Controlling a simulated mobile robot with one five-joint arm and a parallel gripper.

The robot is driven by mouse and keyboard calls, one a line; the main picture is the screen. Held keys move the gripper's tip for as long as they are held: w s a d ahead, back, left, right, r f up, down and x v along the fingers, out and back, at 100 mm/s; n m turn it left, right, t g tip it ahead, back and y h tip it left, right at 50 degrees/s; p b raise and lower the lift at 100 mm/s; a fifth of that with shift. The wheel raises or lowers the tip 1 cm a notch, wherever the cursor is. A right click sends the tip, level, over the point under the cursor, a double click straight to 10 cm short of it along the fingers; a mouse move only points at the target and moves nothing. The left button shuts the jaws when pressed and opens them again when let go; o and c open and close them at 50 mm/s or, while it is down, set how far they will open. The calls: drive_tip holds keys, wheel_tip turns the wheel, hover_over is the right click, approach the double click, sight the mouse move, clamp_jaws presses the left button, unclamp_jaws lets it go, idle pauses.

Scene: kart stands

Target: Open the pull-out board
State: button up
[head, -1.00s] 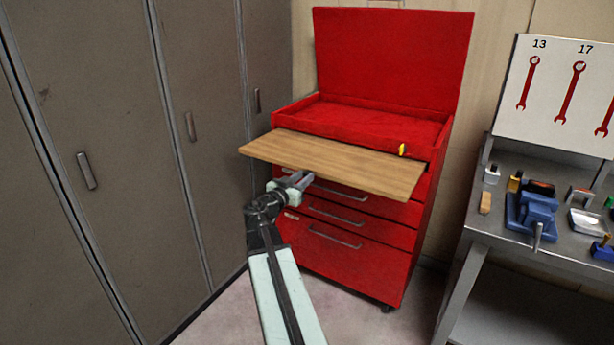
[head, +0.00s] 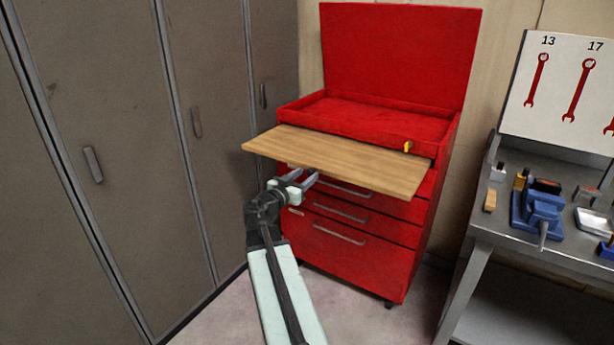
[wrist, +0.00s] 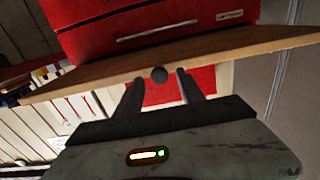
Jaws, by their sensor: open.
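The wooden pull-out board (head: 340,162) sticks well out from the front of the red tool cabinet (head: 425,235), level, below its top tray. My gripper (head: 304,181) is open just under the board's front edge in the head view. In the wrist view the board (wrist: 215,48) crosses the picture, with a dark round knob (wrist: 159,74) on its edge. The knob lies between and just beyond the tips of my open gripper (wrist: 157,84), and no finger visibly touches it. The knob cannot be made out in the head view.
Grey lockers (head: 110,120) stand close on the left. Drawers with bar handles (head: 338,234) are shut below the board. A workbench (head: 480,220) with a blue vise (head: 540,212) stands at the right. A small yellow item (head: 407,146) sits at the tray's front.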

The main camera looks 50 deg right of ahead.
drive_tip(key=s+a, duration=0.1)
drive_tip(key=a, duration=0.5)
drive_tip(key=shift+a, duration=0.4)
drive_tip(key=shift+w, duration=0.1)
